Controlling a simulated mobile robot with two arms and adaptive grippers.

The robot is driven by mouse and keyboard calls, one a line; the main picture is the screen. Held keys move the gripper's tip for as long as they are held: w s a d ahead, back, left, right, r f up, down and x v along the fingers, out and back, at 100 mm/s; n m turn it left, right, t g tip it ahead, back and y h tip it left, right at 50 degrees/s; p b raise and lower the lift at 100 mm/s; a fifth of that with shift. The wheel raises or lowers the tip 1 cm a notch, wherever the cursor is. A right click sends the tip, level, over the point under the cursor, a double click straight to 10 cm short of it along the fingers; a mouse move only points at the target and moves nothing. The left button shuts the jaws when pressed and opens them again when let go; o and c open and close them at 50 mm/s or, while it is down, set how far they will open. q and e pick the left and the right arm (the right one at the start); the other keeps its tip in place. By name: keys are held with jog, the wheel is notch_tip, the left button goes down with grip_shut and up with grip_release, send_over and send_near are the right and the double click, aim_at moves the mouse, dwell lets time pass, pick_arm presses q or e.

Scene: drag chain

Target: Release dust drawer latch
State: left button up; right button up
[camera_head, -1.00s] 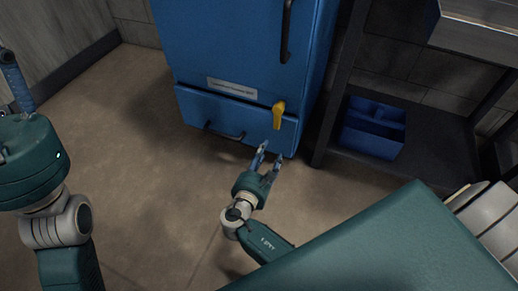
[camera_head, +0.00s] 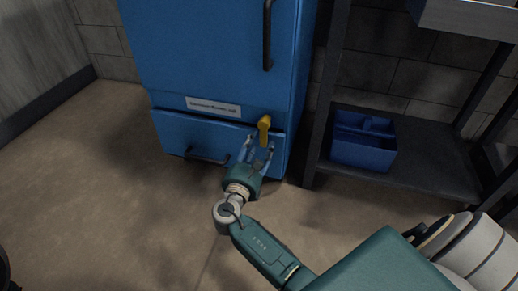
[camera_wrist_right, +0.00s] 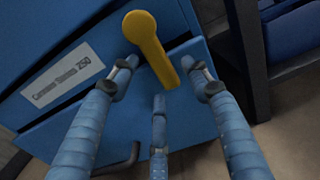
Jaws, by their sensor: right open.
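The yellow latch (camera_head: 264,128) sits on the right part of the blue cabinet's front, at the seam above the dust drawer (camera_head: 215,141). In the right wrist view the latch (camera_wrist_right: 150,45) has a round head at the upper left, and its lever slants down to the right. My right gripper (camera_head: 258,150) is open just below and in front of the latch. In the right wrist view its blue fingers are spread around the lever's lower end, with visible gaps on both sides. I cannot tell whether any finger touches it. My left gripper is out of view.
The blue cabinet (camera_head: 205,60) has a dark vertical door handle (camera_head: 267,35) and a label plate (camera_head: 213,106). The drawer has a dark bar handle (camera_head: 205,157). A dark shelf rack (camera_head: 425,150) with a blue divided bin (camera_head: 362,142) stands close on the right.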

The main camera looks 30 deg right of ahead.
jog(key=shift+w+d, duration=0.25)
jog(key=shift+d, duration=0.05)
grip_shut()
